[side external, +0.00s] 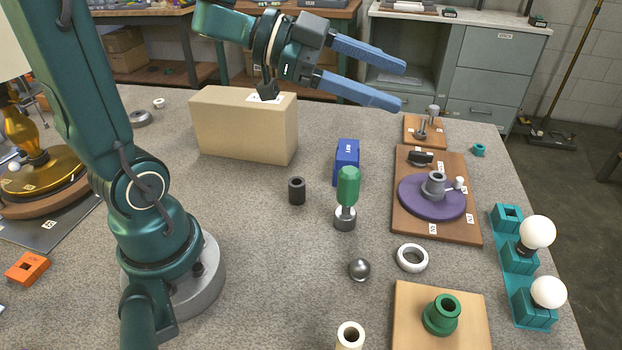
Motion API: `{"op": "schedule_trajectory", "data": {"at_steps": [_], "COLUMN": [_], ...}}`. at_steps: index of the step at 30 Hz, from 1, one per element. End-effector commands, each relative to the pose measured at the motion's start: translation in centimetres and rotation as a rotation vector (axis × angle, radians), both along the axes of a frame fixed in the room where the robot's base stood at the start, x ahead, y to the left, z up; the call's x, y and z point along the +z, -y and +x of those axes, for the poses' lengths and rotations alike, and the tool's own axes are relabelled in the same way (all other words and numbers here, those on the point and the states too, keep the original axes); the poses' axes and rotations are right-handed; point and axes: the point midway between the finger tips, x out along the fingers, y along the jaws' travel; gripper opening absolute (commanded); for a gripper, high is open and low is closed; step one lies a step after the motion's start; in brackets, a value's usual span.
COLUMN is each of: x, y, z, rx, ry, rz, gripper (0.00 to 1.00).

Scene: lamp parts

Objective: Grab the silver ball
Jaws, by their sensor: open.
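The silver ball (359,269) is a small shiny grey sphere resting on the grey table in the lower middle of the side external view. It lies left of the white ring and below the green-handled tool. My gripper (403,84) has two blue fingers, spread apart with nothing between them. It is raised high at the top of the view, well above and beyond the ball, pointing right. The ball is fully visible and nothing touches it.
Near the ball are a white ring (412,258), a green-handled tool (348,190) standing upright, a black cylinder (297,190), a cream tube (350,336) and a wooden board (406,300) with a green part. A tan box (243,130) stands behind. Left of the ball is clear table.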

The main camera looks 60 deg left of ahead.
Motion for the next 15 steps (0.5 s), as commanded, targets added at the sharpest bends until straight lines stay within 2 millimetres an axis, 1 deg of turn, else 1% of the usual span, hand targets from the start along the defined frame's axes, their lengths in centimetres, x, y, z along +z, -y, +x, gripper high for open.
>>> {"op": "schedule_trajectory", "data": {"at_steps": [1, 3, 11, 12, 15], "x": [-0.8, -1.8, -4.4, -5.5, -7.7], "y": [0.4, 0.9, 1.7, 1.8, 1.8], "z": [-0.9, -2.4, -8.2, -8.0, -8.0], "rx": [-0.053, -0.130, -0.358, -0.351, -0.351], "ry": [-0.048, -0.115, -0.374, -0.371, -0.368], "rz": [-0.011, -0.026, -0.090, -0.093, -0.093], "gripper": [0.74, 0.74, 0.74, 0.74, 0.74]}}
